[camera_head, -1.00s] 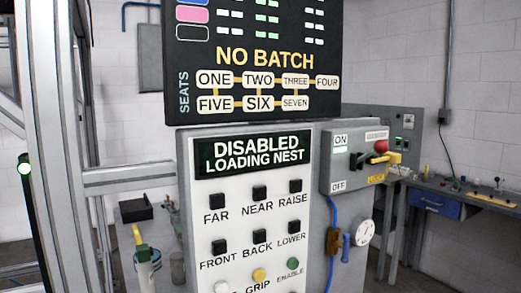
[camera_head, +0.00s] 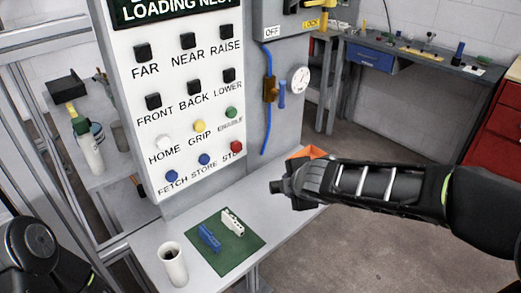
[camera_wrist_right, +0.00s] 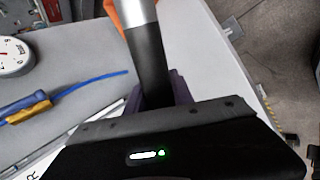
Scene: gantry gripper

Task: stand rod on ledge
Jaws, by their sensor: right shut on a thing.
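A rod (camera_wrist_right: 147,55), black below with a silver upper part, stands up between the jaws in the right wrist view. My right gripper (camera_head: 284,187) is shut on it and reaches in from the right over the grey ledge (camera_head: 190,225) in front of the button panel. In the head view the rod is hidden or cannot be told from the dark gripper. I cannot tell whether the rod touches the ledge. My left gripper is not in view; only a dark part of my left arm shows at the lower left.
A green mat (camera_head: 222,262) on the ledge bears a blue piece (camera_head: 208,237) and a white piece (camera_head: 233,221). A white cup (camera_head: 173,263) stands left of it. An orange object (camera_head: 306,153) is behind my gripper. The button panel (camera_head: 180,75) rises behind the ledge.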

